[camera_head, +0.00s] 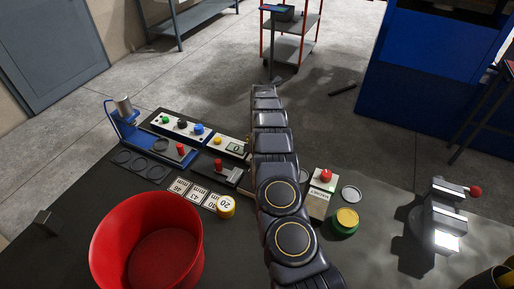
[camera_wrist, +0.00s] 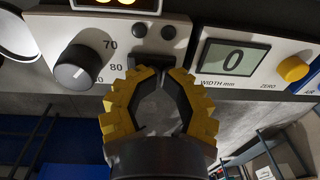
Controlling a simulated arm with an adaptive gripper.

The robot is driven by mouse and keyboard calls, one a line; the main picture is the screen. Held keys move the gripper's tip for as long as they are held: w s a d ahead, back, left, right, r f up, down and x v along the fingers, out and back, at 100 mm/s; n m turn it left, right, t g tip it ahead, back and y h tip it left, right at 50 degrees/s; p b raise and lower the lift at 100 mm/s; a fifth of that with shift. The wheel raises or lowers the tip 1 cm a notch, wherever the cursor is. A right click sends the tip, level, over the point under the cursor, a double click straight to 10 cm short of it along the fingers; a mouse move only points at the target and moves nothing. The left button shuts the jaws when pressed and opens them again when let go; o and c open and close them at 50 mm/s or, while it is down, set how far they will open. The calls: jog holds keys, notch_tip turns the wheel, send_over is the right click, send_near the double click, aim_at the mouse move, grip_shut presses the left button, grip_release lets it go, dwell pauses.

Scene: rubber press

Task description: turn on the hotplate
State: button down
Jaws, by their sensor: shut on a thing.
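In the wrist view a pale control panel has a round dark knob (camera_wrist: 82,68) with a scale reading 70 and 80. Orange lit digits (camera_wrist: 115,3) show at the top edge. A small black switch-like block (camera_wrist: 154,60) is at the panel's lower edge. My gripper (camera_wrist: 152,72) has yellow and black fingers, with its tips closed at this block; the exact contact is partly hidden. In the head view my arm covers my gripper and this panel. I cannot make out the hotplate's heating surface.
A width gauge (camera_wrist: 234,57) reading 0, with a yellow button (camera_wrist: 292,69), is right of the panel.

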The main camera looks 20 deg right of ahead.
jog(key=shift+s+d+f+g, duration=0.2)
jog(key=shift+s+f, duration=0.1)
jog(key=shift+s, duration=0.2)
jog(key=shift+s+d+f+g, duration=0.1)
jog(key=shift+s+f+g, duration=0.15)
jog(key=shift+s, duration=0.25)
jog(key=shift+d, duration=0.1)
jog(key=shift+r, duration=0.15)
notch_tip(320, 180, up, 15)
jog(key=w, duration=0.1)
jog(key=shift+a, duration=0.2)
jog(key=shift+w+t, duration=0.1)
jog(key=shift+t, duration=0.15)
jog(key=shift+s+d+r+t+y, duration=0.25)
jog(key=shift+s+d+t+y, duration=0.3)
jog(key=shift+d, duration=0.1)
